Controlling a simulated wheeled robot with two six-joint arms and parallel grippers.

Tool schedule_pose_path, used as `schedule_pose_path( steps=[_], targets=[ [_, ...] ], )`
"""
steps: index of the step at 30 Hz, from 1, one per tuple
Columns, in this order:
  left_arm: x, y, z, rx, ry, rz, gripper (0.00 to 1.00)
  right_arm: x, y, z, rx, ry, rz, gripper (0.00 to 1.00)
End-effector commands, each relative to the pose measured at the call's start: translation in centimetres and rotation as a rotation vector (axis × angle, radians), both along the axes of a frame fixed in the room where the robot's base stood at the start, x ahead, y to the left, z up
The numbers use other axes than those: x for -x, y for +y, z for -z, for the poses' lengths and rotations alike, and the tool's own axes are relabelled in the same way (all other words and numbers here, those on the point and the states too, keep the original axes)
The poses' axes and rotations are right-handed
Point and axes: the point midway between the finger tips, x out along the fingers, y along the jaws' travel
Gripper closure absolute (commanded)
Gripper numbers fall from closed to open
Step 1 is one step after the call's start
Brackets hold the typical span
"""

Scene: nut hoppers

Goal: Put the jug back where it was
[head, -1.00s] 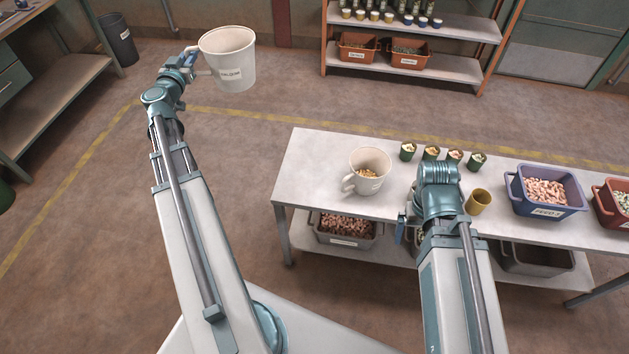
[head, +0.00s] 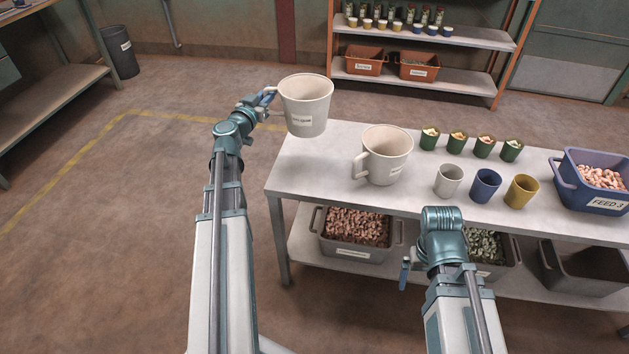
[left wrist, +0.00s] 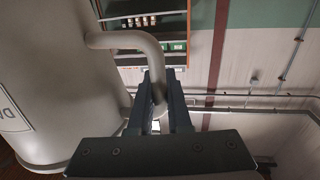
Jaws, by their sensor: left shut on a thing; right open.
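A white jug (head: 306,112) with a label hangs upright at the table's far left corner in the head view. My left gripper (head: 268,97) is shut on its handle; the left wrist view shows the handle (left wrist: 152,62) between the fingers (left wrist: 160,105) and the jug's body (left wrist: 60,80) at left. I cannot tell how high it is above the tabletop. A second white jug (head: 385,158) stands on the left part of the table (head: 320,172), its handle to the left. My right gripper (head: 405,272) is open in front of the table, its fingers only partly visible.
Several green cups (head: 456,143) stand in a row at the back of the table. White (head: 449,181), blue (head: 485,186) and yellow (head: 521,191) cups stand before them. A blue feed bin (head: 592,202) is at right. The table's left end is clear.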

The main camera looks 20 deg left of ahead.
Motion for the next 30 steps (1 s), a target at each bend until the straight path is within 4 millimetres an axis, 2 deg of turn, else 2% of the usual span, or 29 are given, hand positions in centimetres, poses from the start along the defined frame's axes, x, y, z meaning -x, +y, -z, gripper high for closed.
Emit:
schedule_pose_path(
  steps=[1, 3, 9, 17, 30],
  targets=[
    [-0.3, -0.7, 1.9, 0.001, 0.0, 0.01, 1.0, 0.0, 0.0, 2.0, 0.0, 0.0, 0.0, 0.0],
    [-0.5, -1.4, 2.8, 0.001, -0.001, 0.02, 1.0, 0.0, 0.0, 2.8, 0.0, 0.0, 0.0, 0.0],
    [-0.9, -2.4, 3.9, 0.0, -0.001, 0.035, 1.0, 0.0, 0.0, 3.9, 0.0, 0.0, 0.0, 0.0],
    [-1.0, -2.5, 4.2, 0.0, -0.001, 0.036, 1.0, 0.0, 0.0, 4.2, 0.0, 0.0, 0.0, 0.0],
    [-0.9, -2.5, 10.0, 0.0, -0.001, 0.036, 1.0, -0.1, -0.1, 10.0, 0.007, -0.002, -0.002, 0.0]
  ],
)
